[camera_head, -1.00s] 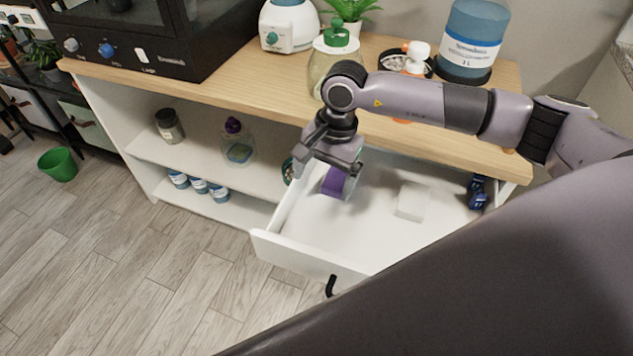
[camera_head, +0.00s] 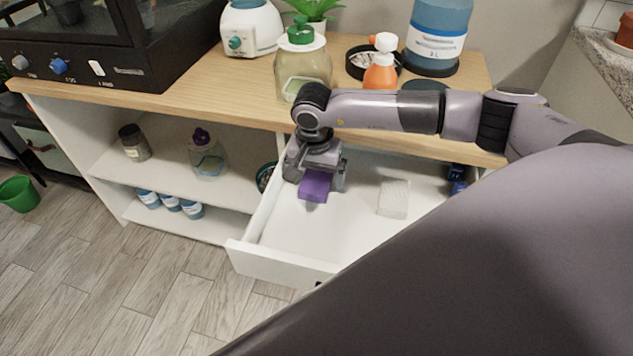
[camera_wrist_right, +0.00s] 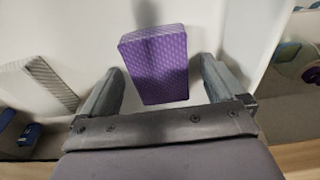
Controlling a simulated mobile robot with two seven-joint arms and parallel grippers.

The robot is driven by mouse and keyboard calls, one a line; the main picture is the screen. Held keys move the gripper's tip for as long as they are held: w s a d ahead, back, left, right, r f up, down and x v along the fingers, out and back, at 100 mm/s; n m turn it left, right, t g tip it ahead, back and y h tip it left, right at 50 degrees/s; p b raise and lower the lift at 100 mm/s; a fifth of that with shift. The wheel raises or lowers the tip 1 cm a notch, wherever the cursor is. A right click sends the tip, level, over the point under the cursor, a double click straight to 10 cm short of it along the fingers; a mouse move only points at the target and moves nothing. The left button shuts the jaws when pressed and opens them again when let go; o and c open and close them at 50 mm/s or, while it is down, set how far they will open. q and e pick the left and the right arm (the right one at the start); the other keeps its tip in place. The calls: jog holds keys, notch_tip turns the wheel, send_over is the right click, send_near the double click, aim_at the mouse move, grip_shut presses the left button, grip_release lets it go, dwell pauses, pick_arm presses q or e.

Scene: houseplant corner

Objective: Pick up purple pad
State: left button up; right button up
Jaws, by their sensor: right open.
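The purple pad (camera_head: 315,186) lies in the open white drawer (camera_head: 300,227), near its left wall. In the right wrist view the purple pad (camera_wrist_right: 155,63) shows a fine pattern and sits between and slightly beyond the two fingers. My right gripper (camera_head: 315,180) is inside the drawer, pointing down over the pad. In the wrist view the right gripper (camera_wrist_right: 160,85) is open, with a gap visible on both sides of the pad. The pad's far part is hidden under the gripper in the head view. My left gripper is not in view.
A white block (camera_head: 394,198) lies to the right in the drawer, with dark blue items (camera_head: 458,180) beyond it. The wooden counter (camera_head: 215,90) overhangs the drawer's back and holds a glass jar (camera_head: 302,68) and an orange spray bottle (camera_head: 380,72). The drawer's front middle is clear.

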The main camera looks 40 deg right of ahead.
aim_at(316, 179)
jog(key=c, duration=1.1)
notch_tip(316, 179, up, 20)
jog(key=shift+r+p, duration=0.1)
jog(key=shift+p, duration=0.95)
